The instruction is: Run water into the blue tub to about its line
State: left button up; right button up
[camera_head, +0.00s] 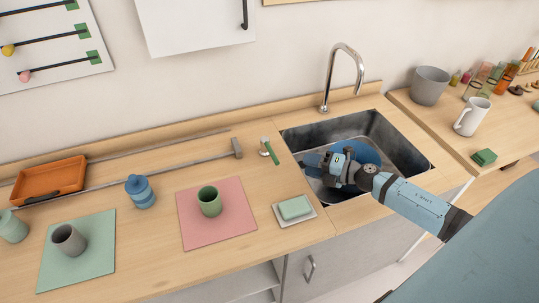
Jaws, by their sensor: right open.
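The blue tub (368,153) is in the metal sink (413,157), largely hidden behind my right gripper and wrist. Its fill line and inside cannot be made out. The chrome tap (341,62) arches over the sink's back edge, and no stream of water shows under its spout. A small lever with a green handle (271,154) is on the counter left of the sink. My right gripper (312,166) is open over the left part of the sink, in front of the tub; whether it touches the tub cannot be told. My left gripper is out of view.
A green sponge on a dish (294,208) lies at the sink's front left. A green cup (209,201) stands on a pink mat (238,226), with a blue jar (140,191) farther left. A grey bucket (429,86) and white mug (472,117) stand on the right counter.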

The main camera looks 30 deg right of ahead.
aim_at(274, 155)
jog(key=p+x, duration=0.1)
jog(key=x, duration=1.1)
jog(key=shift+w+a, duration=0.1)
jog(key=shift+w, duration=0.05)
grip_shut()
